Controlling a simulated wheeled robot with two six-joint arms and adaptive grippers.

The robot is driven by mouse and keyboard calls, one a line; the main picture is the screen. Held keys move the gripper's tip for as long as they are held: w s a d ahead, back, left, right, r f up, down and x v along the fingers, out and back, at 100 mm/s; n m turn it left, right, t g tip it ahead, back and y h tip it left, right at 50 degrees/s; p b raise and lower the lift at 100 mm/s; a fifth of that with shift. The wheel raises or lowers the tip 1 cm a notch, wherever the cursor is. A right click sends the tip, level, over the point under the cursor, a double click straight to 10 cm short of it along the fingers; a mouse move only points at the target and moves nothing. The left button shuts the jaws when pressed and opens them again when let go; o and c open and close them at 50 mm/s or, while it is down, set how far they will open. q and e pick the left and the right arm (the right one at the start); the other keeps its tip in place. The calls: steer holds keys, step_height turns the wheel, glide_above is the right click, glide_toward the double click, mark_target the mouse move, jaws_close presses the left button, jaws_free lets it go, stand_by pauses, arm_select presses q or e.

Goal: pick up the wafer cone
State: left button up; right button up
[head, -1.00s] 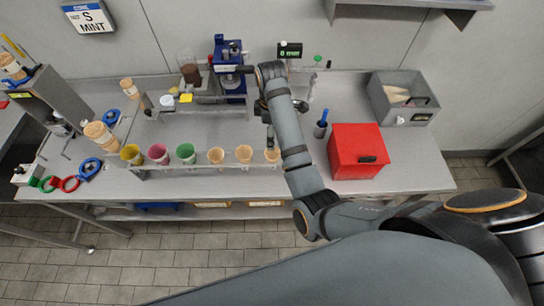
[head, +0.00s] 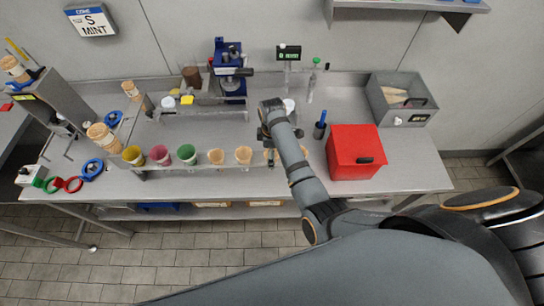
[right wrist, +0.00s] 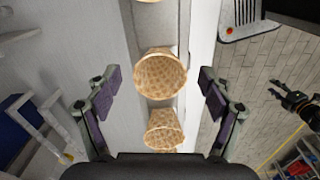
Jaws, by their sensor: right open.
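Several plain tan wafer cones stand upright in the front rack (head: 200,167); two show clearly, a left one (head: 216,156) and a right one (head: 243,155). At least one more is partly hidden by my right arm. My right gripper (head: 269,158) hangs over the right part of this row. In the right wrist view my right gripper (right wrist: 160,95) is open and empty, its fingers spread either side of the row. One wafer cone (right wrist: 160,73) lies between the fingers in the picture, and a nearer one (right wrist: 164,130) is below it. My left gripper is not seen.
A red box (head: 355,150) and a blue-handled tool (head: 320,128) stand right of my arm. A blue machine (head: 231,75) stands behind. The table's front edge is close.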

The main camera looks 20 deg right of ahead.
steer(key=c, duration=0.9)
